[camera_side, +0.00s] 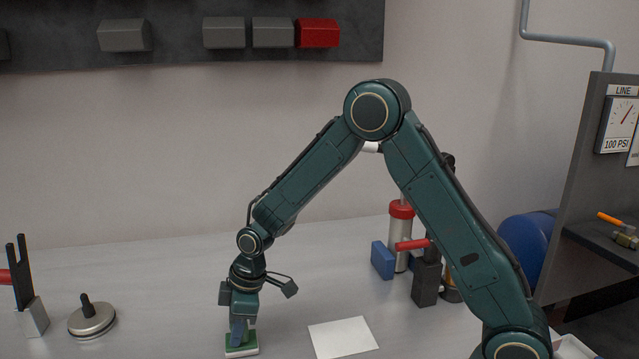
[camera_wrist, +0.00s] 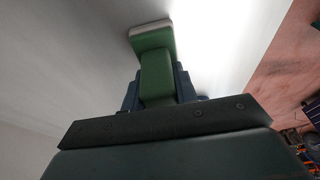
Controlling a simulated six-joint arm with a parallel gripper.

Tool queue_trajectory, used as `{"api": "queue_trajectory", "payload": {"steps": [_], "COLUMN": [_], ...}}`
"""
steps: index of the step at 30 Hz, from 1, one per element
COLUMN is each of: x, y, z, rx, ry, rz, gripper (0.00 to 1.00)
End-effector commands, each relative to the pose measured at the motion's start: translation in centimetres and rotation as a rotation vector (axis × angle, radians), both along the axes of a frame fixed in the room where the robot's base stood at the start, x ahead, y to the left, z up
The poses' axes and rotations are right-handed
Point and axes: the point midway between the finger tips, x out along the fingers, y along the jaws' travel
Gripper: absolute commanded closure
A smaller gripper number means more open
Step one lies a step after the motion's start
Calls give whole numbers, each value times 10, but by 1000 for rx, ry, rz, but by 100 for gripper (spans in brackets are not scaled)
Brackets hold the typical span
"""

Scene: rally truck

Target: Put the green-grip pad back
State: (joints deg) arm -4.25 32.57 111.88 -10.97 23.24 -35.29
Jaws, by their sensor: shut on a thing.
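The green-grip pad (camera_side: 241,346) is at the bottom of the side view, below my gripper (camera_side: 240,328). It has a green upper part and a pale bottom layer. In the wrist view the pad (camera_wrist: 152,36) shows its green block, with a green grip (camera_wrist: 156,78) running between the blue fingers of my gripper (camera_wrist: 158,88). My gripper is shut on the green grip and points down. The pad looks upright and at table level, but I cannot tell whether its base touches the table.
A white square sheet (camera_side: 343,338) lies right of the pad. A round metal lidded piece (camera_side: 92,319) and a dark forked stand (camera_side: 30,305) are at left. A blue block (camera_side: 382,260), a red-capped cylinder (camera_side: 400,235) and a dark block (camera_side: 426,282) stand behind my arm. The table between is clear.

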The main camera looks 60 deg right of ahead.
Motion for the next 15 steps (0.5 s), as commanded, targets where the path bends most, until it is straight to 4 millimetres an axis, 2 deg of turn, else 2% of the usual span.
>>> {"api": "queue_trajectory", "payload": {"steps": [2, 3, 6, 15], "x": [0, 0, 0, 0], "y": [0, 0, 0, 0], "z": [-2, -2, -2, -1], "rx": [0, 0, 0, 0], "ry": [0, 0, 0, 0], "rz": [0, 0, 0, 0], "gripper": [100, 65, 49, 49]}}
